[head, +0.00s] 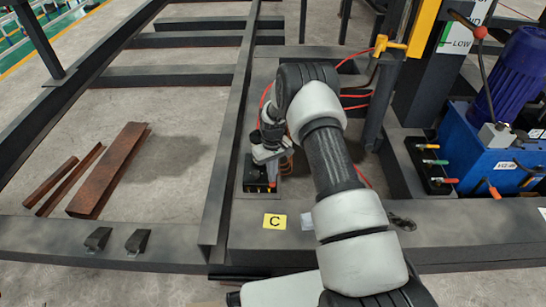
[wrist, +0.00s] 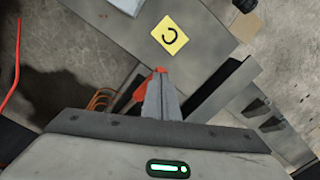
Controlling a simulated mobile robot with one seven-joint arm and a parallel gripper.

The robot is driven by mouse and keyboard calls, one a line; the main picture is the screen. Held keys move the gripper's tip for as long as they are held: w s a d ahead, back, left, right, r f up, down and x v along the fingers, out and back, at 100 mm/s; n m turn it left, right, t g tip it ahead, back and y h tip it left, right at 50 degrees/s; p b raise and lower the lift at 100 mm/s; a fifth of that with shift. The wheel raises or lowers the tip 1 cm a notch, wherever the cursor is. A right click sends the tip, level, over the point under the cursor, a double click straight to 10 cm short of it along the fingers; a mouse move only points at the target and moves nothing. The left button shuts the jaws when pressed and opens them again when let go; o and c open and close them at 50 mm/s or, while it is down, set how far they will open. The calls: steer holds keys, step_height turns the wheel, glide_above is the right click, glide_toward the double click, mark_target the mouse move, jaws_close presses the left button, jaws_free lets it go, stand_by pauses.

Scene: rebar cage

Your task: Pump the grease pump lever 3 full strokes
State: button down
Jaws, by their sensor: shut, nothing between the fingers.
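My gripper (head: 268,163) is low over a small dark block (head: 250,180) on the grey steel frame, behind the yellow C label. In the wrist view its fingers (wrist: 162,95) are together with nothing between them. An orange-red part (wrist: 125,99) shows just beside and partly behind the fingers; I cannot tell whether they touch it or whether it is a lever. A thin lever with a red ball (head: 480,33) rises above the blue unit (head: 490,150) at the right, far from my gripper. I cannot tell which part is the grease pump lever.
The yellow C label (head: 274,221) is on the frame in front of the gripper. Red hoses run behind my arm. A dark post (head: 425,95) and a blue motor (head: 520,70) stand at right. Rusty steel pieces (head: 108,170) lie on the floor at left, with open floor around them.

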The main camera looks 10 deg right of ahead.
steer(key=w+d+r, duration=0.1)
steer(key=w+r, duration=0.4)
steer(key=r, duration=0.3)
steer(key=shift+r, duration=0.2)
stand_by(0.4)
steer(key=shift+s+a+f, duration=0.1)
steer(key=shift+s+f, duration=0.3)
steer(key=shift+f, duration=0.1)
steer(key=shift+s+a+f, duration=0.1)
steer(key=shift+s+f, duration=0.4)
steer(key=shift+f, duration=0.05)
